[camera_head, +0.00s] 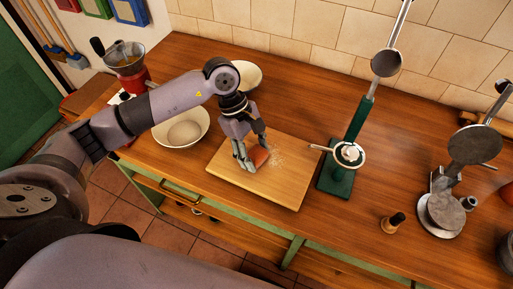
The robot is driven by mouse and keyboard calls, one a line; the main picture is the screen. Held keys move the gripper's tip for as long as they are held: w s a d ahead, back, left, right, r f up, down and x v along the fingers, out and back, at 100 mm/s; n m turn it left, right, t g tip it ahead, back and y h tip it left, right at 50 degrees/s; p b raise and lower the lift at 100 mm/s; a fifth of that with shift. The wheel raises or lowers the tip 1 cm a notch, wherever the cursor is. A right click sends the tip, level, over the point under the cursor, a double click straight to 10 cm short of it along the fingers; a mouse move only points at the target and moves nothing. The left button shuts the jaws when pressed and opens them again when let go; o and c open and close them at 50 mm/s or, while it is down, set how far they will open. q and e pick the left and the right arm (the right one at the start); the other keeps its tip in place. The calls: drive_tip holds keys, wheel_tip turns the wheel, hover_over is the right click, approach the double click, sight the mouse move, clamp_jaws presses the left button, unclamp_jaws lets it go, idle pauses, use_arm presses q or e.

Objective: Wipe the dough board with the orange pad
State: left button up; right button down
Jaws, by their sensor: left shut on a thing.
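The dough board (285,184) is a light wooden board lying on the counter, near its front edge. A pale dusting shows on it just right of my left gripper. My left gripper (253,163) is over the left part of the board, pointing down, shut on the orange pad (261,156). The fingers partly hide the pad, which is low at the board; I cannot tell whether it touches the surface. My right gripper is not in view.
Left of the board stands a cream bowl (182,127), with another bowl (246,76) behind my arm. A green-based stand (335,176) is close on the right. Further right are a small wooden-handled tool (393,223) and a metal press (444,212).

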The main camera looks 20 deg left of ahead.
sight(272, 169)
use_arm(q)
drive_tip(key=shift+s+d, duration=0.15)
drive_tip(key=shift+d, duration=0.85)
drive_tip(key=shift+w+f+b, duration=0.15)
drive_tip(key=shift+w+b, duration=0.5)
drive_tip(key=shift+b, duration=0.15)
drive_tip(key=shift+w+d+r+b, duration=0.1)
drive_tip(key=shift+w+b, duration=0.3)
drive_tip(key=shift+w, duration=0.3)
drive_tip(key=shift+w+d+r+b, duration=0.1)
drive_tip(key=shift+w+b, duration=0.25)
drive_tip(key=shift+w, duration=0.3)
drive_tip(key=shift+w+f+b, duration=0.15)
drive_tip(key=shift+w+b, duration=0.65)
drive_tip(key=shift+b, duration=0.05)
drive_tip(key=shift+w+d+b, duration=0.1)
drive_tip(key=shift+w+b, duration=0.55)
drive_tip(key=shift+w, duration=0.4)
drive_tip(key=shift+d, duration=1)
drive_tip(key=shift+s+a+f+b, duration=0.15)
drive_tip(key=shift+s+b, duration=0.2)
drive_tip(key=shift+s, duration=1.05)
drive_tip(key=shift+s+a+b, duration=0.1)
drive_tip(key=shift+s+b, duration=0.25)
drive_tip(key=shift+s, duration=1.05)
drive_tip(key=shift+s+a, duration=0.1)
drive_tip(key=shift+s, duration=1.05)
